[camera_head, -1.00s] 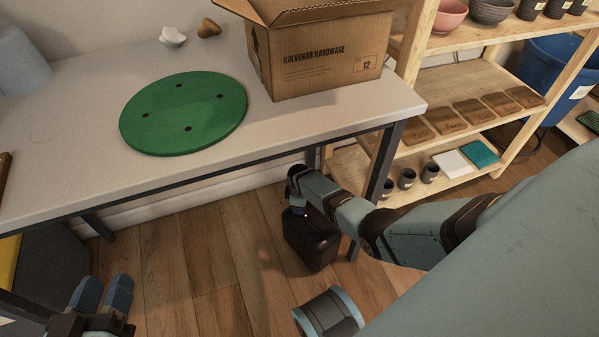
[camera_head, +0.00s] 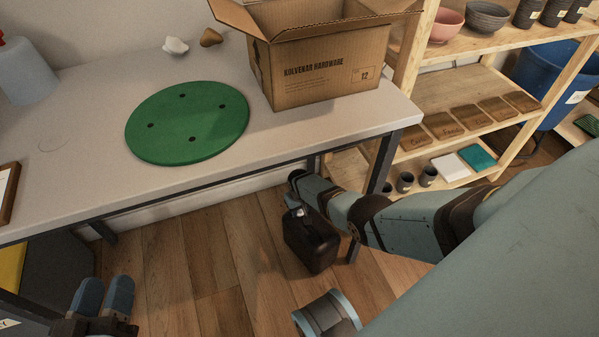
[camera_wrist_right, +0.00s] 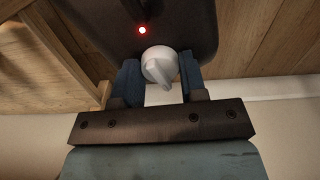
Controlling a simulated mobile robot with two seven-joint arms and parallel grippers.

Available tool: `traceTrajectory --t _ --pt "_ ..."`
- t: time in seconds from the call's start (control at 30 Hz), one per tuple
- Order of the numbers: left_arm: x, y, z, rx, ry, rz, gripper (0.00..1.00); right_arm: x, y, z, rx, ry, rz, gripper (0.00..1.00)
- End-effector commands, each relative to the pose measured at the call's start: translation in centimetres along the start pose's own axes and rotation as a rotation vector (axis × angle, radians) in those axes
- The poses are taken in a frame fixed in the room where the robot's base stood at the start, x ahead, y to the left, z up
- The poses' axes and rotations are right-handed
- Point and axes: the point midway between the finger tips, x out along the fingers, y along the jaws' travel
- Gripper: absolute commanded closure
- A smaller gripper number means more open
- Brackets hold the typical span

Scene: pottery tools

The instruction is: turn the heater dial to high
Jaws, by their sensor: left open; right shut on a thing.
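The heater (camera_head: 312,243) is a dark box standing on the wooden floor under the table's right end. In the right wrist view its dark body (camera_wrist_right: 190,22) fills the top, with a lit red lamp (camera_wrist_right: 142,30) beside the dial. The heater dial (camera_wrist_right: 160,66) is a pale round knob with a raised, tilted grip bar. My right gripper (camera_head: 300,211) is at the heater's top, its two blue fingers on either side of the dial and shut on it. The dial's markings are not visible. My left gripper (camera_head: 104,296) is open and empty at the lower left, away from the heater.
The table (camera_head: 75,130) stands above the heater, its dark leg (camera_head: 384,165) close by my right arm. A cardboard box (camera_head: 325,70) and green disc (camera_head: 187,127) lie on top. A wooden shelf (camera_head: 455,95) stands at the right. Floor left of the heater is clear.

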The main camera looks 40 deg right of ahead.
Motion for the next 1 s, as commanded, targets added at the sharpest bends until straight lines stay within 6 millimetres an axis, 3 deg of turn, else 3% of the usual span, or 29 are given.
traceTrajectory --t 0.5,1.0 --pt "-0.08 0.0 -0.42 0.005 0.016 -0.002 0.57 -0.02 0.0 -0.03 0.421 0.001 0.0 0.85" --pt "-0.01 0.03 -0.58 -0.002 0.021 -0.006 0.57 -0.03 0.01 -0.08 0.565 0.002 -0.001 0.85"
